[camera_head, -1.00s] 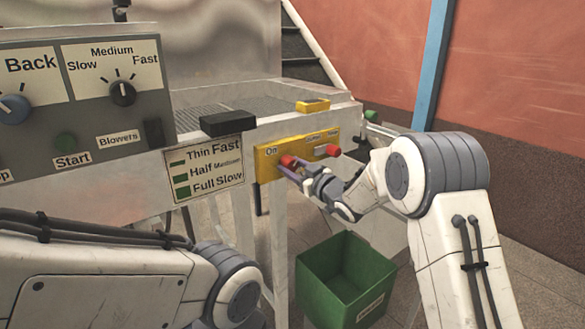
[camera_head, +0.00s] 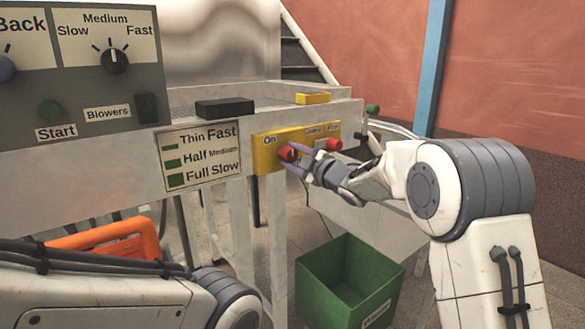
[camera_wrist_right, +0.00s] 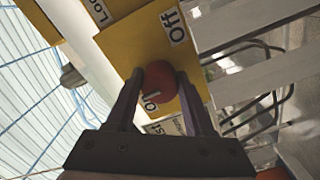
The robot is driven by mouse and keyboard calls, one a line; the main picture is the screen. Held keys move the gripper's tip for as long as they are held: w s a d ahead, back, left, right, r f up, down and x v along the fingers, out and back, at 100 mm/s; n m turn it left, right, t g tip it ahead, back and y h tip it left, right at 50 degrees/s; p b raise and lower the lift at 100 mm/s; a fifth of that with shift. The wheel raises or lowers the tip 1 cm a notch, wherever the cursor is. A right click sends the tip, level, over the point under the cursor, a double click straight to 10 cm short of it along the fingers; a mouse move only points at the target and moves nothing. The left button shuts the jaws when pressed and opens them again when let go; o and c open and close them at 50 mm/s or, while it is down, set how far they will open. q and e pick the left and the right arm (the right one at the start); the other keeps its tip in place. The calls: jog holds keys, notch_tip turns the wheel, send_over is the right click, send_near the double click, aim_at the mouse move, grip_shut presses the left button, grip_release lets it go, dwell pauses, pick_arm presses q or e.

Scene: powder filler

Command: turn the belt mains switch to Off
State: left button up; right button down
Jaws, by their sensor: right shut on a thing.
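The belt mains switch is a red knob (camera_head: 286,153) on a yellow panel (camera_head: 262,157) on the machine's front side. "On" stands above it in the head view. In the right wrist view the red knob (camera_wrist_right: 160,78) sits between the "Off" label (camera_wrist_right: 172,26) and the "On" label (camera_wrist_right: 150,102); its pale pointer mark lies toward "On". My right gripper (camera_head: 291,159) is shut on this knob, a finger on either side, as the right wrist view also shows. My left arm shows at lower left; its gripper is out of view.
A green bin (camera_head: 318,292) stands on the floor below. A grey control box (camera_head: 90,85) is at upper left, and an orange object (camera_head: 140,238) at lower left.

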jog(key=n+b, duration=0.4)
jog(key=shift+f+n, duration=0.15)
jog(key=shift+n, duration=0.15)
jog(key=shift+r+n+b, duration=0.2)
jog(key=shift+n+b, duration=1.15)
jog(key=shift+n, duration=0.55)
jog(key=shift+c, duration=1.5)
grip_release()
jog(key=shift+d, duration=0.1)
jog(key=v, duration=1)
jog(key=shift+s, duration=0.15)
